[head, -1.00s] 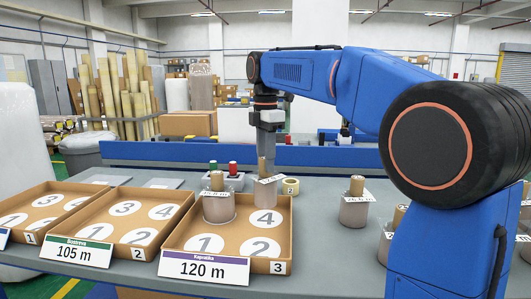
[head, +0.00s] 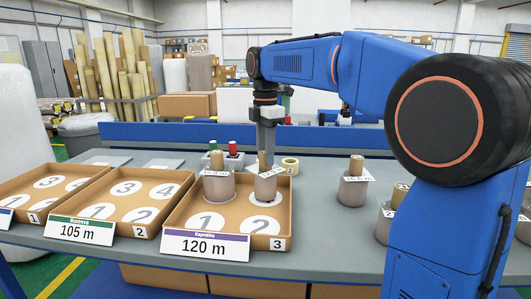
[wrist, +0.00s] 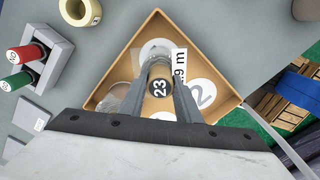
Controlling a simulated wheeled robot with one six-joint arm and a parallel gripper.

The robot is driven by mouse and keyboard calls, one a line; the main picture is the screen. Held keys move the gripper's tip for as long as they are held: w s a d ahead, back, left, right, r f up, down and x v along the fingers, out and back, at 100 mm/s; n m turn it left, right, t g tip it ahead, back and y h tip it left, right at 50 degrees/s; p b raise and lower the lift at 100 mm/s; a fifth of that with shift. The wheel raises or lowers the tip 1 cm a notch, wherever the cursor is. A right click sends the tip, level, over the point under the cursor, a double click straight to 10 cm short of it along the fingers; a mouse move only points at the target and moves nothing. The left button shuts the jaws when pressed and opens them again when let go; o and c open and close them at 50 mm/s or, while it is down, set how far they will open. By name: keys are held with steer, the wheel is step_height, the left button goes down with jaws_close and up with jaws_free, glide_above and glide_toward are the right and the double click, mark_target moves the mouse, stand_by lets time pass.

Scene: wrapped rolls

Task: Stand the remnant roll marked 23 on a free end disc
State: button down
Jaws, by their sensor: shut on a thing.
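My gripper (head: 266,150) is shut on the core of the roll marked 23 (head: 265,187); its core end with the number 23 shows between the fingers in the wrist view (wrist: 159,88). The roll is grey-wrapped, upright, with a white length tag. It is over the back right disc of tray 3 (head: 289,215), whose white edge shows around its base; I cannot tell whether it touches. Another wrapped roll (head: 218,187) stands at the back left of that tray. Front discs 1 (head: 206,222) and 2 (head: 262,226) are bare; disc 2 also shows in the wrist view (wrist: 202,93).
The 120 m sign (head: 205,244) fronts tray 3. Trays 2 (head: 120,200) and 1 (head: 40,190) lie left with bare discs. Wrapped rolls (head: 353,187) stand right.

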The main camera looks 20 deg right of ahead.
steer(key=shift+f, duration=0.35)
stand_by(0.7)
steer(key=c, duration=1.2)
jaws_free()
step_height(320, 180, up, 17)
steer(key=shift+r, duration=0.2)
steer(key=shift+s, duration=0.1)
